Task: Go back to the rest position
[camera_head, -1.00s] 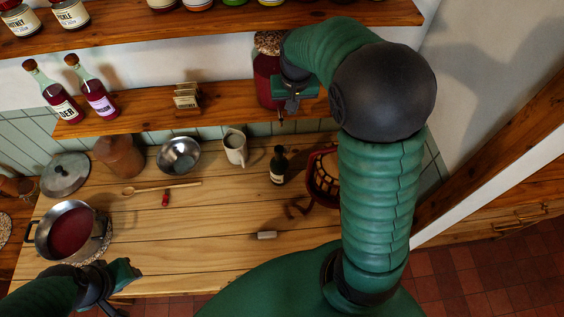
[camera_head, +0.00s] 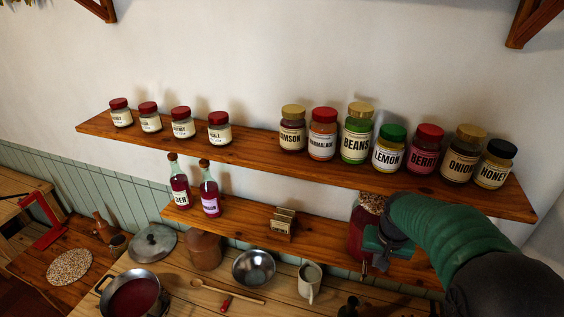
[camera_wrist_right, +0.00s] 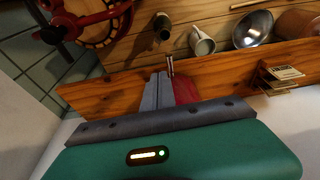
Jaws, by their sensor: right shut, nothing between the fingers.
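My right gripper (camera_head: 379,262) is at the lower shelf (camera_head: 335,254), in front of a red jar with a speckled cover (camera_head: 357,230) and partly hiding it. In the right wrist view, the gripper (camera_wrist_right: 169,74) is shut with its fingers together and nothing held, close to the shelf board (camera_wrist_right: 225,76). I cannot tell whether it touches the jar. My right arm comes in from the lower right of the head view. My left gripper is out of view.
Two bottles (camera_head: 209,190) and a card holder (camera_head: 283,223) stand on the lower shelf. Several labelled jars (camera_head: 357,135) line the upper shelf (camera_head: 255,146) above my arm. A pot (camera_head: 131,296), bowl (camera_head: 254,267) and mug (camera_head: 310,281) are on the counter below.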

